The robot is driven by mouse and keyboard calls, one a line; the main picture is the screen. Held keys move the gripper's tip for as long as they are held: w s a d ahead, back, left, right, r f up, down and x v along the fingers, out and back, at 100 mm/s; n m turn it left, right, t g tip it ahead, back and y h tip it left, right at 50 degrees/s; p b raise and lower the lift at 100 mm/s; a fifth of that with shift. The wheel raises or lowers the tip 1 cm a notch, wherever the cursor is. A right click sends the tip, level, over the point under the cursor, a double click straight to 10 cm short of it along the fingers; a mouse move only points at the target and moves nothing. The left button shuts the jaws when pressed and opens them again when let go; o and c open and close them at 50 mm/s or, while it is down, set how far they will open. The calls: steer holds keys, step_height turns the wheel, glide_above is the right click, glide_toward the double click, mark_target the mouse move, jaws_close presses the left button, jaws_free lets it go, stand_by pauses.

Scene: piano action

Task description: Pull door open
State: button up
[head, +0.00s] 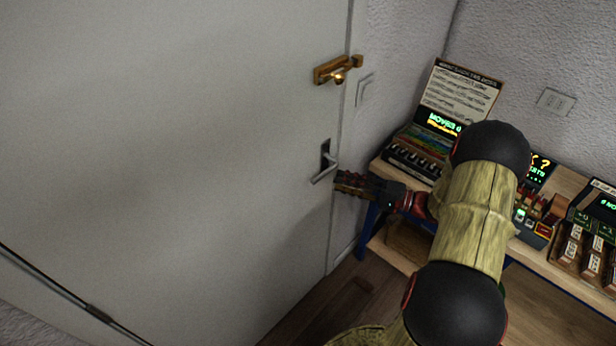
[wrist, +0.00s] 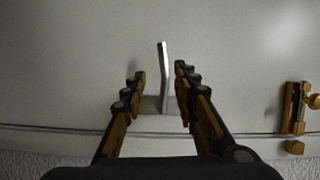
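A large white door (head: 170,150) fills the left of the head view and also the wrist view (wrist: 80,60). Its silver lever handle (head: 326,163) sits near the door's right edge. In the wrist view the handle (wrist: 164,75) stands between my two fingers, with visible space on both sides. My gripper (head: 345,181) is open beside the handle, its fingers pointing at the door; it also shows in the wrist view (wrist: 157,85). I cannot tell whether the fingertips reach past the lever. A brass latch (head: 338,70) is above the handle, also seen in the wrist view (wrist: 295,108).
A wooden desk (head: 560,284) with a small keyboard (head: 412,160), a sheet-music board (head: 461,92) and lit displays stands right of the door, close to my arm. A light switch (head: 365,89) is on the wall. Wooden floor (head: 345,305) shows below.

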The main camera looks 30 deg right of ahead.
mark_target(321, 175)
steer(key=shift+n, duration=0.6)
steer(key=x, duration=0.7)
steer(key=shift+w+a+r+b, duration=0.15)
steer(key=shift+a+r+b, duration=0.15)
steer(key=shift+a+b, duration=0.1)
steer(key=shift+c, duration=0.4)
jaws_close()
